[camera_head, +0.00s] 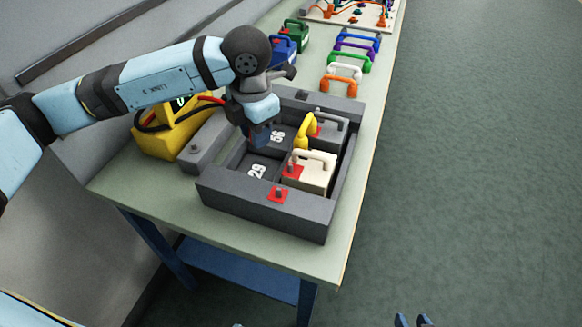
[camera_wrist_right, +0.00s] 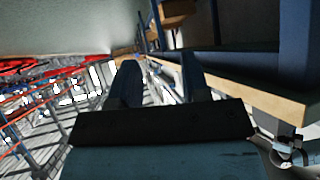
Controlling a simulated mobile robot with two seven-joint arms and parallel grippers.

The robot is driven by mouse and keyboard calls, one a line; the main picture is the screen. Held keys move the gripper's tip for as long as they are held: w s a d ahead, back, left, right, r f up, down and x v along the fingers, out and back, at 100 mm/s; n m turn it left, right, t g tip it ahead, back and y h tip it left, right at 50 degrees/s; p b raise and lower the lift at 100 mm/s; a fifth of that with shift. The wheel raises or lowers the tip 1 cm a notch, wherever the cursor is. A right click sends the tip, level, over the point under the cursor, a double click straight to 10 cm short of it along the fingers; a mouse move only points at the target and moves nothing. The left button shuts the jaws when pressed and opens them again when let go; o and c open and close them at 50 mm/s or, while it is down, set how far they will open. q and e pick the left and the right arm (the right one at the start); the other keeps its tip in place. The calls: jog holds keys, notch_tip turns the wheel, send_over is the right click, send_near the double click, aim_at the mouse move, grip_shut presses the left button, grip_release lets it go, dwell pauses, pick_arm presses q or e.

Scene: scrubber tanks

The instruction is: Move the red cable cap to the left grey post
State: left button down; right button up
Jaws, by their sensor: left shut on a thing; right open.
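My left gripper (camera_head: 262,138) points down over the grey battery tray (camera_head: 262,210), near the compartment marked 56. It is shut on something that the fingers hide. The red cable (camera_head: 208,98) runs from the yellow box (camera_head: 165,130) and passes out of sight behind my left wrist. I cannot make out the red cap itself. A grey post (camera_head: 194,148) stands on the grey block at the left of the tray. Another post on a red pad (camera_head: 277,194) is on the tray's front rim. My right gripper (camera_wrist_right: 160,80) is open and empty, away from the table; its fingertips show at the head view's bottom edge (camera_head: 413,320).
A cream battery (camera_head: 312,178) and a grey battery with a yellow handle (camera_head: 307,128) stand in the tray's right side. Coloured handles (camera_head: 345,70) line the table behind. Green and blue batteries (camera_head: 283,45) stand at the back left. The floor right of the table is clear.

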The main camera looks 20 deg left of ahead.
pick_arm(q)
jog(key=w+a+b, duration=0.1)
jog(key=a+b, duration=0.3)
jog(key=a, duration=1.4)
jog(key=shift+w, duration=0.25)
pick_arm(e)
jog(key=shift+w+a+f+t, duration=0.15)
jog(key=shift+f+t, duration=0.15)
jog(key=shift+f, duration=0.45)
pick_arm(q)
jog(key=shift+f+b, duration=0.1)
jog(key=shift+b, duration=0.2)
pick_arm(e)
jog(key=shift+f, duration=0.15)
